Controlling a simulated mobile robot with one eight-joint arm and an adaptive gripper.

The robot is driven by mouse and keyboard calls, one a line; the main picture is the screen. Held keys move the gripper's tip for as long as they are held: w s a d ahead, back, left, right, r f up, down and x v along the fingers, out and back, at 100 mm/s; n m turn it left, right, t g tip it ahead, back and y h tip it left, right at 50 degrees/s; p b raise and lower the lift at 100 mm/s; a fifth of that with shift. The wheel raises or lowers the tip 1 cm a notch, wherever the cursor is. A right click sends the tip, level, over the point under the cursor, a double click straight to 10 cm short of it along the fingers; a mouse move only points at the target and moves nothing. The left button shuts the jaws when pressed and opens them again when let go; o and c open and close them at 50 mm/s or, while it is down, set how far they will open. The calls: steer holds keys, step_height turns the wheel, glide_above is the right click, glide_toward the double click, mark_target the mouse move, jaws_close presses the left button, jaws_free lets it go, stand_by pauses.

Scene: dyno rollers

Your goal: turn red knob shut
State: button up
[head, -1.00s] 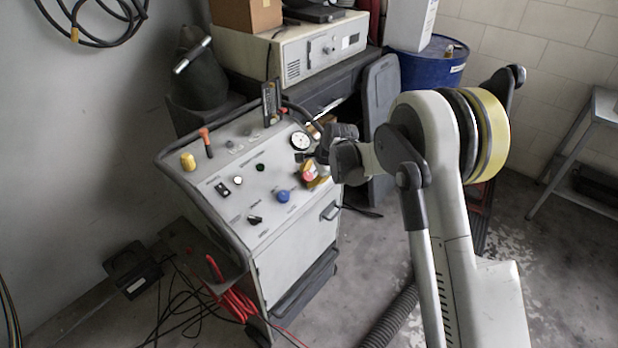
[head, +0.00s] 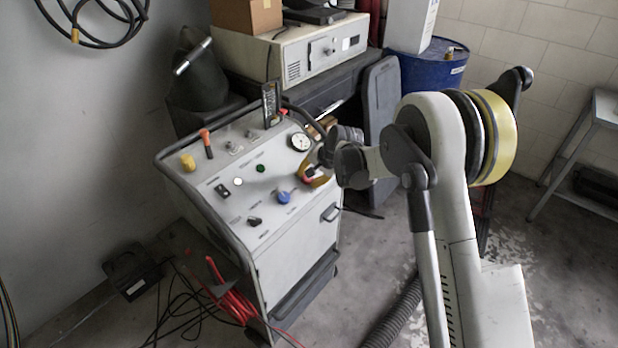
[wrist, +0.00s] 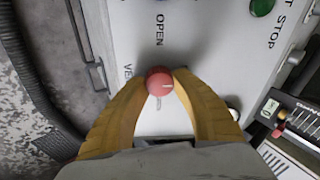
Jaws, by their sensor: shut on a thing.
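The red knob (wrist: 159,82) sits on the white panel in the wrist view, with a light mark on its face pointing right. The word OPEN is printed on the panel above it. My gripper (wrist: 160,80) has its yellow fingers on either side of the knob, closed on it. In the head view my gripper (head: 315,176) is at the right edge of the control cart's panel (head: 235,225). The red knob is mostly hidden there by the gripper.
A blue knob (head: 283,197), a round gauge (head: 300,142), a yellow knob (head: 188,162) and an orange-handled lever (head: 206,143) stand on the same panel. A green button (head: 261,168) lies left of my gripper. A hose (head: 395,315) lies on the floor.

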stand_by(0.3)
steer(key=o, duration=1.2)
steer(key=v, duration=1.2)
